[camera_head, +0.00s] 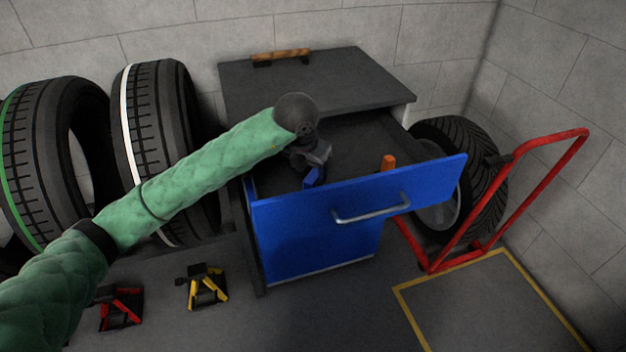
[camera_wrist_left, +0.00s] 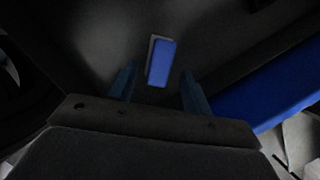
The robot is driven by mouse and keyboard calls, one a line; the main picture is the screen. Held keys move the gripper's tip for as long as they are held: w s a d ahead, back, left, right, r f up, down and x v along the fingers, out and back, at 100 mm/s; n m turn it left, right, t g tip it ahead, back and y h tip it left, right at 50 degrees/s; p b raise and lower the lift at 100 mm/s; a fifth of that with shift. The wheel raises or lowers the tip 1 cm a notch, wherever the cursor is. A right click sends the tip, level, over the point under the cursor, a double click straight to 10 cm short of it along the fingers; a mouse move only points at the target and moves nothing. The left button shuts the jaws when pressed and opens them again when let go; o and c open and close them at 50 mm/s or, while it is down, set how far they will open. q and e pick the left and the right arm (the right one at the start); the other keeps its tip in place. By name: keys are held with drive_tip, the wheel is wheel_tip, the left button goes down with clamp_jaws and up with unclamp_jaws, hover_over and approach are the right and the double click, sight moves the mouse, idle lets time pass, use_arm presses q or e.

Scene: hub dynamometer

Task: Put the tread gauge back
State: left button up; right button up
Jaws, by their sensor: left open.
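A small blue block with a grey edge (camera_wrist_left: 161,63), which looks like the tread gauge, lies on the dark floor of the open drawer in the left wrist view. My left gripper (camera_wrist_left: 160,88) is open, its two fingers apart, with the block ahead of and between the fingertips and nothing gripped. In the head view my left gripper (camera_head: 311,166) reaches down into the blue-fronted drawer (camera_head: 318,235). A bit of blue shows just under it; I cannot tell whether that is the block or a fingertip. My right gripper is not in view.
An orange object (camera_head: 388,162) stands in the drawer near its front. The dark cabinet top (camera_head: 350,75) holds a wooden-handled tool (camera_head: 281,56). Tyres (camera_head: 165,140) stand at left, a red hand truck (camera_head: 520,150) at right, yellow (camera_head: 205,288) and red (camera_head: 121,308) stands on the floor.

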use_arm(q)
drive_tip(key=v, duration=0.4)
drive_tip(key=shift+r, duration=0.1)
drive_tip(key=shift+s+r, duration=0.1)
drive_tip(key=shift+r, duration=0.1)
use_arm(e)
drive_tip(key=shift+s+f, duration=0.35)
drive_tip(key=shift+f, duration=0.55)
